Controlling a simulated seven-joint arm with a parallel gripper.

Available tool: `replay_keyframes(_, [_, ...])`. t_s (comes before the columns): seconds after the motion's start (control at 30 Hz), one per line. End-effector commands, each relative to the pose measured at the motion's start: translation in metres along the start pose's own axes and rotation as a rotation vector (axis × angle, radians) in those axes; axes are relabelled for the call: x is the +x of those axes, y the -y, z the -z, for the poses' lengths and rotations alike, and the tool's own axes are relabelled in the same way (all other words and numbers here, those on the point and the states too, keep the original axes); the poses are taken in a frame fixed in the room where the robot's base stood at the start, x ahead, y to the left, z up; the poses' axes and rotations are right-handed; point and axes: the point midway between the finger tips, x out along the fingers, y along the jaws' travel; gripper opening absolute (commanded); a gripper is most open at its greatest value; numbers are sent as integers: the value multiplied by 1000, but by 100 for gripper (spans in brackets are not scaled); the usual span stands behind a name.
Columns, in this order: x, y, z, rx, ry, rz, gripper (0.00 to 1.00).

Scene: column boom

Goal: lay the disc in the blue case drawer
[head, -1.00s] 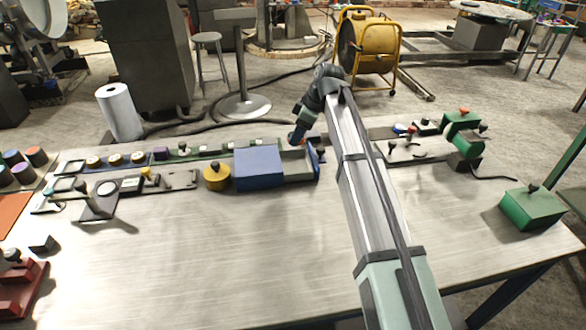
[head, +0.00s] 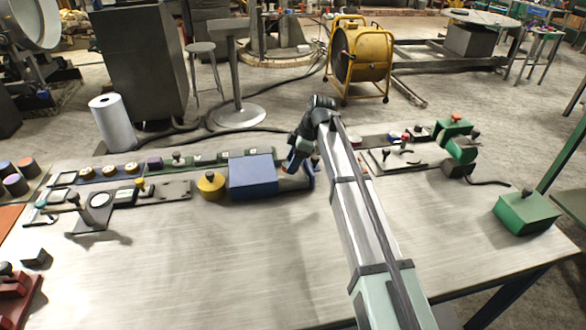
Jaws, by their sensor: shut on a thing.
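The blue case (head: 253,177) stands on the workbench left of my arm, with its drawer (head: 297,185) pulled out to the right. The drawer's blue front (head: 312,178) is at its right end. My gripper (head: 287,170) is over the open drawer, close to the case's right side, with its fingers pointing down. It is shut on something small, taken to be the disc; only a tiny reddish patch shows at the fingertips. The gripper and wrist hide part of the drawer's inside. I cannot tell whether the held thing touches the drawer floor.
A panel with several knobs (head: 150,190) lies farther left. Green devices (head: 458,145) and a green box (head: 526,212) are at the right. The bench front (head: 220,265) is clear.

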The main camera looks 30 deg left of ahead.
Motion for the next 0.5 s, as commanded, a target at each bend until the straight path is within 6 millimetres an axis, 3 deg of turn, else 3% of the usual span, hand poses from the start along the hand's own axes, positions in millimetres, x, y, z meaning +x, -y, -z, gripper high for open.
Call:
replay_keyframes(0.23, [26, 0, -11, 1, 0, 0, 9])
replay_keyframes(0.5, [28, 0, -12, 1, 0, -1, 9])
